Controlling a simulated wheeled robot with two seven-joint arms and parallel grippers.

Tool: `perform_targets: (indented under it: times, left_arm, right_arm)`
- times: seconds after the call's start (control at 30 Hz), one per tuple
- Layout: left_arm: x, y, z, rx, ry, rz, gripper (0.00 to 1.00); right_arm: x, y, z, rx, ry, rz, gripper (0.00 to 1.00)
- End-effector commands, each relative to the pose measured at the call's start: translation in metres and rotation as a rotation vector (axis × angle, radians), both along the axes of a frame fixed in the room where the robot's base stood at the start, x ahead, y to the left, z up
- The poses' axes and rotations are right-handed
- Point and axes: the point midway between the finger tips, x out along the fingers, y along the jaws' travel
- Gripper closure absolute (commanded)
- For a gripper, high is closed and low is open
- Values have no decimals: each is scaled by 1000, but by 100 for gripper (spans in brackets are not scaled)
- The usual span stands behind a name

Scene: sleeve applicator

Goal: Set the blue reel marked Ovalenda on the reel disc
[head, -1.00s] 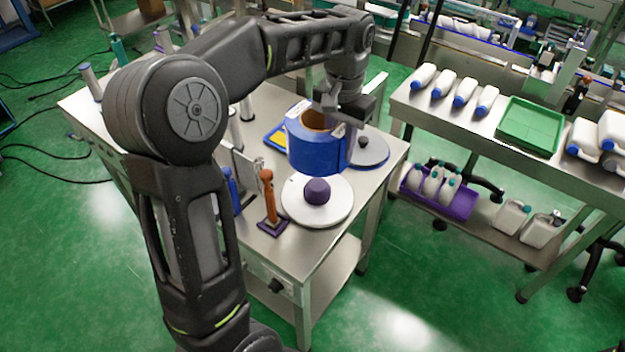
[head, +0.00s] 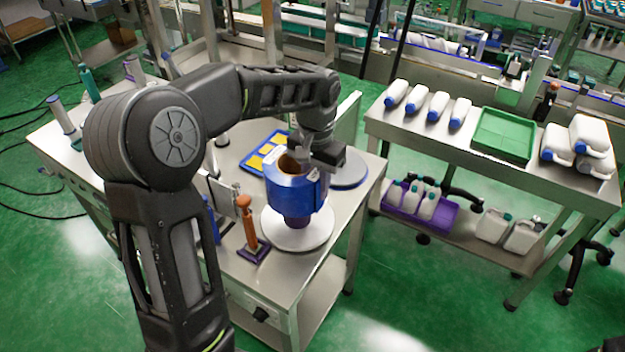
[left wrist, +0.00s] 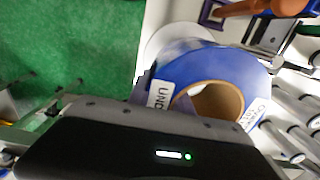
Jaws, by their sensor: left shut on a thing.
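The blue reel (head: 292,190) has a brown hollow core and white labels. In the left wrist view the blue reel (left wrist: 215,68) shows part of its lettering, but the full name cannot be read. My left gripper (head: 312,162) is shut on the reel's wall on its right side and holds it in the air. The white round reel disc (head: 297,236) lies on the steel table's front corner. Its purple hub (head: 297,221) shows just below the reel. The reel hangs over the disc, and whether it touches the hub cannot be told. My right gripper is not in view.
An orange-handled tool (head: 246,218) on a purple base stands left of the disc. A blue-and-yellow tray (head: 262,155) lies farther back. A side bench with white bottles and a green tray (head: 504,134) stands right.

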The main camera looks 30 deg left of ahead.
Motion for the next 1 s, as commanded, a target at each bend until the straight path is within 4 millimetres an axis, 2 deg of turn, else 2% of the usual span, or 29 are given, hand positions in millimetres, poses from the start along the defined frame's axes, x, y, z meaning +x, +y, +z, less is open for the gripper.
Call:
perform_targets:
  times: [0.2,0.57,0.83,1.0]
  left_arm:
    - [1,0,-19,1,-6,-1,100]
    - [1,1,-22,2,-5,0,100]
    - [1,1,-51,2,-3,1,100]
    - [1,0,-58,1,-6,0,100]
  right_arm:
    - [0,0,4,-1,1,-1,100]
    - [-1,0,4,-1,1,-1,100]
    - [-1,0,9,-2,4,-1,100]
    - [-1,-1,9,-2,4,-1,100]
